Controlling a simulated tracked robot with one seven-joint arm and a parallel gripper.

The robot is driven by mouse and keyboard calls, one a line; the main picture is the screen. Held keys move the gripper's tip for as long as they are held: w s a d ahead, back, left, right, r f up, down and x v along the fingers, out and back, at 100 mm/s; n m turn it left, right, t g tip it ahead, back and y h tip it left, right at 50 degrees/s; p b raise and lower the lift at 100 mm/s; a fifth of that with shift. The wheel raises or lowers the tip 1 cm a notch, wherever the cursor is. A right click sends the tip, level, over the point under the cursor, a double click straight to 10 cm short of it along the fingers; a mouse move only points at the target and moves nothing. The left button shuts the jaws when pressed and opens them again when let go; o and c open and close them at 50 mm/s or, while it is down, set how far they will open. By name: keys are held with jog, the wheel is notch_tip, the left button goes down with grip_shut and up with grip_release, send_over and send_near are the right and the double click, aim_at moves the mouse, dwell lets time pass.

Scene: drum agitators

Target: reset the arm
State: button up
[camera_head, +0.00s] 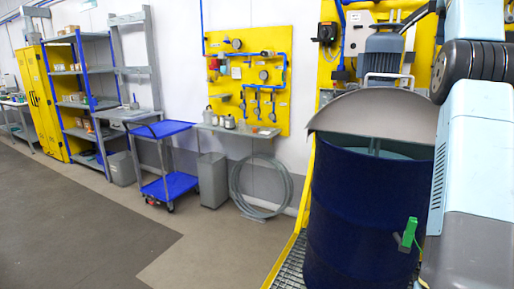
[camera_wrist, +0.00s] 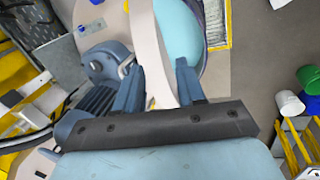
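My gripper (camera_wrist: 159,68) shows in the wrist view with its two dark blue fingers apart and nothing seen held between them. A pale curved band passes behind the fingers; I cannot tell whether they touch it. In the head view my arm reaches up along the right edge, and my gripper is out of that picture. Beside the arm stands a dark blue drum (camera_head: 350,205) with a grey half-open lid (camera_head: 365,112). A grey-blue agitator motor (camera_head: 383,55) is above it. A motor also shows left of the fingers in the wrist view (camera_wrist: 98,98).
A green handle-like part (camera_head: 408,234) is at the drum's front, close to my arm. Yellow-edged grating (camera_head: 291,262) lies left of the drum. A blue trolley (camera_head: 165,184) and grey bin (camera_head: 212,180) stand farther left. Open floor (camera_head: 80,220) lies at front left. Buckets (camera_wrist: 287,103) show in the wrist view.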

jog(key=s+a+r, duration=0.1)
jog(key=a+r, duration=0.1)
jog(key=a, duration=1.3)
jog(key=s+a+f+m+t+h, duration=0.15)
jog(key=s+a+f, duration=0.25)
jog(key=s+a, duration=0.5)
jog(key=s+a+f+m+y, duration=0.1)
jog(key=s+a+f+m, duration=0.2)
jog(key=s+f, duration=0.6)
jog(key=s+a+f+m+t+y, duration=0.1)
jog(key=s+a+f+m, duration=0.1)
jog(key=s+f, duration=0.6)
jog(key=s+a+f+m+t+y, duration=0.1)
jog(key=s+a+f+m, duration=0.2)
jog(key=s+f, duration=0.6)
notch_tip(320, 180, down, 5)
jog(key=shift+s+a+f+m, duration=0.1)
jog(key=shift+s+a+m, duration=0.25)
jog(key=shift+m, duration=0.1)
